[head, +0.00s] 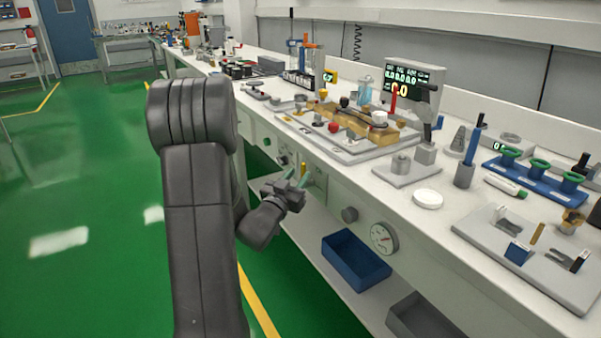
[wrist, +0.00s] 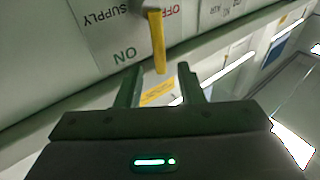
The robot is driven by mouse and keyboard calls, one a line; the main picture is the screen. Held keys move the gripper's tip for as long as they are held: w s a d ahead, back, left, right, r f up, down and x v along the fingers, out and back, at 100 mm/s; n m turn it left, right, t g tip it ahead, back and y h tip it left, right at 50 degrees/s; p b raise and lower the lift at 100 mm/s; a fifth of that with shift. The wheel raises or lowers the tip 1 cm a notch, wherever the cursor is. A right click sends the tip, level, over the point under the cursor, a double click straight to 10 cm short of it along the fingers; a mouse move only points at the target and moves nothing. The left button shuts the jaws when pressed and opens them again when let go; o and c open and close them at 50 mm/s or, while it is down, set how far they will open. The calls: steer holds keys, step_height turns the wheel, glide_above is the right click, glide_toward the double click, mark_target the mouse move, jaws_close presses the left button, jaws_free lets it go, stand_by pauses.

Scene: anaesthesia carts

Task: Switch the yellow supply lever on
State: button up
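The yellow supply lever (wrist: 157,40) shows in the wrist view on a pale panel, between the words ON and OFF, with SUPPLY beside it; the lettering is upside down. In the head view a small yellow piece of the lever (head: 303,168) shows at the bench front. My gripper (wrist: 160,71) is open, one finger on each side of the lever's free end, with gaps visible on both sides. Whether the lever is fully between the fingers in depth I cannot tell. In the head view my gripper (head: 296,178) is close to the bench front.
A blue bin (head: 355,260) and a grey bin (head: 420,318) stand on the lower shelf. The green floor (head: 75,200) at left is clear.

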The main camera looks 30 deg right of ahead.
mark_target(302, 169)
steer(key=v, duration=1)
steer(key=shift+s+a, duration=0.2)
steer(key=shift+a, duration=0.1)
steer(key=shift+d, duration=0.1)
steer(key=x, duration=1.3)
steer(key=shift+w+d, duration=0.15)
steer(key=shift+d, duration=0.05)
steer(key=shift+w+d+r, duration=0.15)
steer(key=shift+f+b, duration=0.25)
steer(key=shift+b, duration=0.05)
